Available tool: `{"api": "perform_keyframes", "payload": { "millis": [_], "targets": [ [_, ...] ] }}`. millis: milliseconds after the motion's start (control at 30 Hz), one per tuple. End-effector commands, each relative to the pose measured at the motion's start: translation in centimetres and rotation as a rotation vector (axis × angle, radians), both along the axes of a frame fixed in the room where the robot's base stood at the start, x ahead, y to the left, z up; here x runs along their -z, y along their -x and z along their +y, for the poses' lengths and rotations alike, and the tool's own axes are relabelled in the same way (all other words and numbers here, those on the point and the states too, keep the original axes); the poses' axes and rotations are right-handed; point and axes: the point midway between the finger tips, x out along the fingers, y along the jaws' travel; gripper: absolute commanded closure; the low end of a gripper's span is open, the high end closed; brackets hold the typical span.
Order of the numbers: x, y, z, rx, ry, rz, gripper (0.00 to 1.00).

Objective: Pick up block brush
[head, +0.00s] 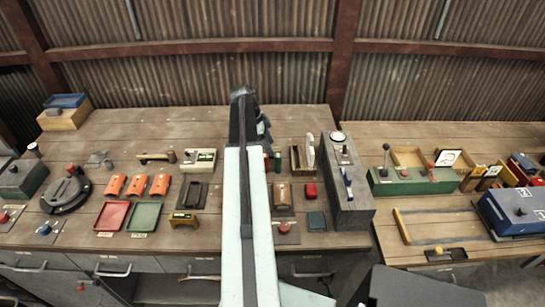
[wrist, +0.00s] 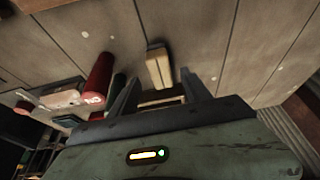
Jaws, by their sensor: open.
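A small block with a tan wooden body and a paler end, which looks like the block brush (wrist: 158,67), lies on the plank bench top in the wrist view. My gripper (wrist: 160,80) is open, with its two dark fingers spread to either side of the block's near part in the picture. I cannot tell whether either finger touches it. In the head view my arm stands upright over the bench, and I cannot make out the brush there; it may be hidden behind the arm.
A red cylinder (wrist: 97,80) lies left of the brush in the wrist view, with a dark cylinder (wrist: 118,88) between them. The head view shows a grey steel block (head: 346,185) right of my arm, and red (head: 112,216) and green (head: 144,217) trays at left.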

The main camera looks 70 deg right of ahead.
Motion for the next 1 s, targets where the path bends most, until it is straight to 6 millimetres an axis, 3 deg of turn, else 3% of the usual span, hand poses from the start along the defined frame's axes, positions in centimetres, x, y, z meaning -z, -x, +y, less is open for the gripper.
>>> {"api": "perform_keyframes", "payload": {
  "millis": [33,133,400,433,633,1000],
  "targets": [
    [1.8,0.2,-0.2,0.001,0.0,0.0,0.44],
    [3.3,0.8,-0.5,0.002,0.001,0.0,0.44],
    [3.4,1.1,-0.6,0.001,0.0,0.0,0.44],
    [3.4,1.1,-0.6,0.001,0.0,0.0,0.46],
    [3.4,1.1,-0.7,0.001,0.0,0.0,1.0],
    [2.6,1.2,-0.7,0.002,0.0,0.0,1.0]
  ]
}}
